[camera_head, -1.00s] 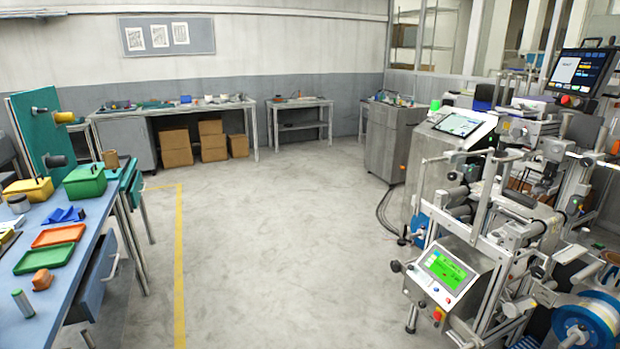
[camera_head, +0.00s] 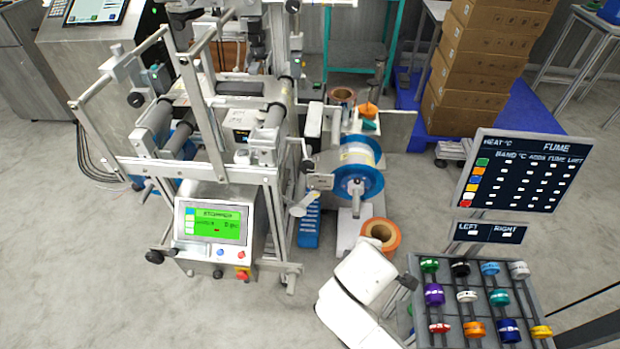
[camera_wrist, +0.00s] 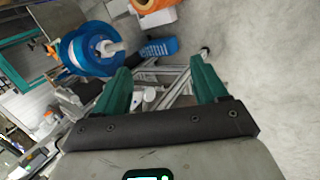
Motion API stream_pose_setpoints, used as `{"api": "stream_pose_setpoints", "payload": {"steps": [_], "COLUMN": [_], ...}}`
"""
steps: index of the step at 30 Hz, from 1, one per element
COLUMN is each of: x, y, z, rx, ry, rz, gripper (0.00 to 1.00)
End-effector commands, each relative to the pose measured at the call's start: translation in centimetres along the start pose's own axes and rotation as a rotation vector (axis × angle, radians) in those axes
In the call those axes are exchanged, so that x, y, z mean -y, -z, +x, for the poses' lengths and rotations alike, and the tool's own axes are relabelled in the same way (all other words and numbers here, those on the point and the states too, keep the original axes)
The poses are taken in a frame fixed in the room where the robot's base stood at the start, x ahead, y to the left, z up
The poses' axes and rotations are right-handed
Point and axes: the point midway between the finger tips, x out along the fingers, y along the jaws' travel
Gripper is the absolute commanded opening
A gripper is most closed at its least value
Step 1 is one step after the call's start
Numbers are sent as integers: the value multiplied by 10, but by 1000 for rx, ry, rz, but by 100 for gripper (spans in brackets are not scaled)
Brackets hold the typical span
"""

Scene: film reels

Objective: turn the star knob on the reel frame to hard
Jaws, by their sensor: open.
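The reel frame (camera_head: 245,160) is a grey metal machine with rollers in the head view. A reel with a blue flange (camera_head: 358,182) is mounted on its right side and also shows in the wrist view (camera_wrist: 80,52). Several small dark knobs sit on the machine, one at its lower left (camera_head: 155,257); I cannot tell which is the star knob, and no hard marking is readable. My gripper (camera_wrist: 160,66) is open and empty, its green fingers spread, with frame bars and floor beyond them. It touches nothing that I can see.
A green-screened control box (camera_head: 213,222) is on the machine's front. An orange-edged roll (camera_head: 380,236) stands below the blue reel. A rack of coloured spools (camera_head: 480,300) and a dark sign board (camera_head: 524,170) are at right. Stacked cartons (camera_head: 480,60) stand behind.

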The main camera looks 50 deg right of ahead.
Motion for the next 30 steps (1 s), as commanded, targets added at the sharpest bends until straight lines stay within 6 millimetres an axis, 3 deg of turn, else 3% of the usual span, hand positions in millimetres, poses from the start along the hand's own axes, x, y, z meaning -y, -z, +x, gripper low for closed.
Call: {"api": "stream_pose_setpoints", "payload": {"steps": [1,4,9,15,18,23,30], "x": [-9,-41,-76,-88,-89,-97,-130], "y": [12,37,93,150,164,171,177], "z": [23,34,32,18,14,15,36], "rx": [25,114,351,623,700,739,738], "ry": [-111,-331,-638,-836,-876,-891,-889], "rz": [-142,-464,-1008,-1446,-1550,-1595,-1590], "gripper": [72,72,72,72,72,72,72]}}
